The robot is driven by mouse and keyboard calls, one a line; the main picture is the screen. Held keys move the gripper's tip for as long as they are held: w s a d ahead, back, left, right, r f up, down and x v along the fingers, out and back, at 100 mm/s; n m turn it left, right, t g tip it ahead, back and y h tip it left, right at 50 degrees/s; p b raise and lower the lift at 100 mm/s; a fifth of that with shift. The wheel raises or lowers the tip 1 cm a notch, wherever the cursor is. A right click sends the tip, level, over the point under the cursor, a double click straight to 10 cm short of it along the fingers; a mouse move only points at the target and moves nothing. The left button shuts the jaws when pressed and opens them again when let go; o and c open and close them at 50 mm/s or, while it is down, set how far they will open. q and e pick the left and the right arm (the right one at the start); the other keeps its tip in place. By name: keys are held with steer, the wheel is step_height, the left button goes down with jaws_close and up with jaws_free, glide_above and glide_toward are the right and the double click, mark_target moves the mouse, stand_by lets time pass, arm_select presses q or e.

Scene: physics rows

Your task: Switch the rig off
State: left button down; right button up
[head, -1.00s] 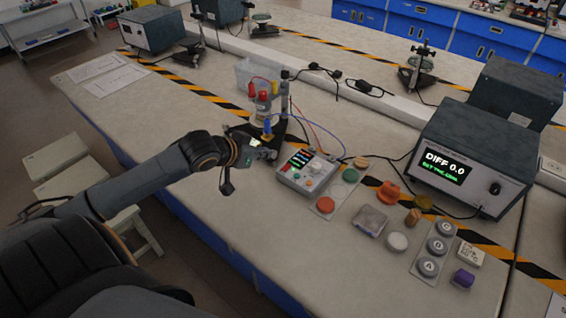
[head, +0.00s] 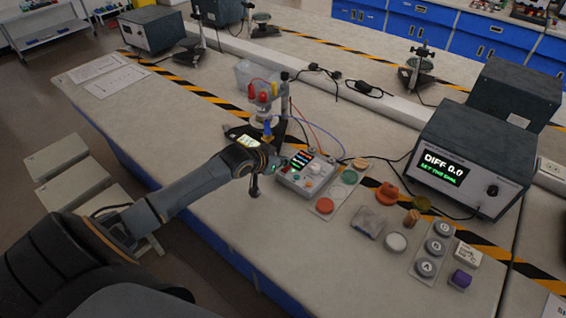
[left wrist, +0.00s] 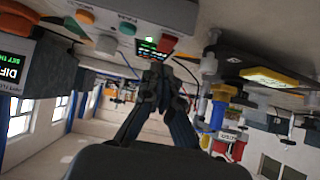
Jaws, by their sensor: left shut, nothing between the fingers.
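The rig's control box (head: 306,177) is a light grey unit on the bench, with a lit screen, a knob and coloured buttons. It also shows in the left wrist view (left wrist: 140,16), upside down, with a green button (left wrist: 127,28) and a small red control (left wrist: 167,43) near its edge. My left gripper (left wrist: 160,72) is shut and empty, its tips just short of the red control; contact cannot be told. In the head view my left gripper (head: 271,167) is at the box's left side, partly hidden by its own wrist. My right gripper is out of view.
A stand (head: 264,112) with red and yellow terminals and wires rises behind my gripper. A meter (head: 470,165) reading DIFF 0.0 stands at right. A red disc (head: 324,205), a grey button strip (head: 432,252) and a purple block (head: 461,279) lie at right. The front bench left of the box is clear.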

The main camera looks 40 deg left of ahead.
arm_select(q)
steer(key=shift+w+f, duration=0.1)
steer(key=shift+f, duration=0.75)
steer(key=shift+r+p, duration=0.15)
steer(key=shift+p, duration=0.45)
steer(key=shift+f+g, duration=0.3)
steer(key=shift+w, duration=0.1)
steer(key=shift+w+d+r, duration=0.1)
steer(key=shift+w+r, duration=0.15)
steer(key=shift+w, duration=0.45)
steer(key=shift+r, duration=0.1)
